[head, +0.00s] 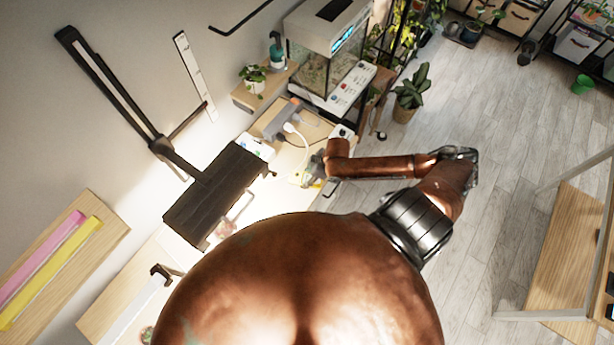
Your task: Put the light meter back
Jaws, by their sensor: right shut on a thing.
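My right arm reaches over the worktable, and its gripper (322,184) is at the table's right edge, small and partly hidden by the wrist. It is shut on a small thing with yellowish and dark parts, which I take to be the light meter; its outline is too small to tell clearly. Pale items lie on the table close beside the gripper. My left gripper is not in view.
A black lamp panel (219,195) hangs over the table, left of the gripper. A glass tank (322,70), a spray bottle (277,52) and a small potted plant (253,78) stand behind. A larger potted plant (411,94) stands on the floor.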

